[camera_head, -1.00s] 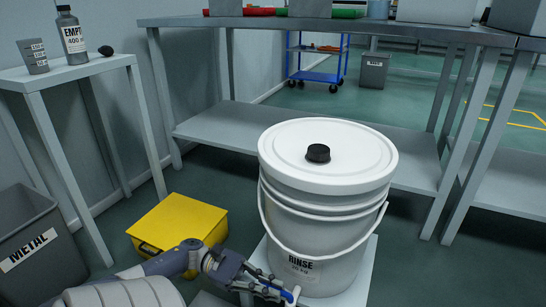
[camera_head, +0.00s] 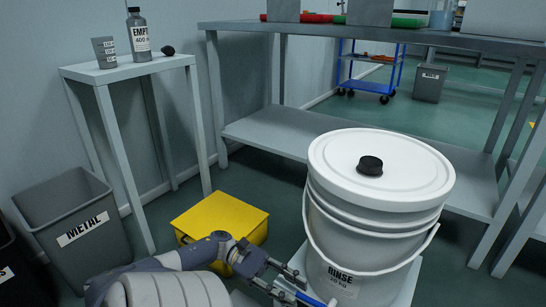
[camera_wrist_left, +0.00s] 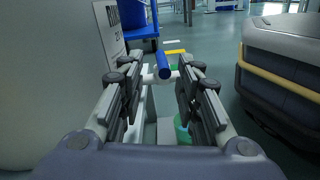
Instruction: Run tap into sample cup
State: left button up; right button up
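A white lidded bucket marked RINSE (camera_head: 378,235) stands on a light stand, with a black cap on its lid. The tap (camera_wrist_left: 162,68), with a blue handle and white body, shows low on its side; its handle is partly cut off at the head view's bottom edge. My left gripper (camera_head: 300,287) is at the tap. In the left wrist view its fingers (camera_wrist_left: 160,88) are apart, with the tap between or just beyond their tips; contact cannot be told. A small grey graduated cup (camera_head: 104,50) stands upright on the tall side table. My right gripper is out of view.
An EMPTY-labelled bottle (camera_head: 139,38) and a black stopper (camera_head: 168,50) share the side table (camera_head: 120,73). A yellow box (camera_head: 222,218) lies on the floor behind my left arm. A METAL bin (camera_head: 70,215) is at left. A grey workbench (camera_head: 290,135) stands behind.

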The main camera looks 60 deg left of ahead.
pick_arm(q)
jog(key=v, duration=0.7)
jog(key=shift+a, duration=0.35)
jog(key=shift+s, duration=0.15)
jog(key=shift+c, duration=0.2)
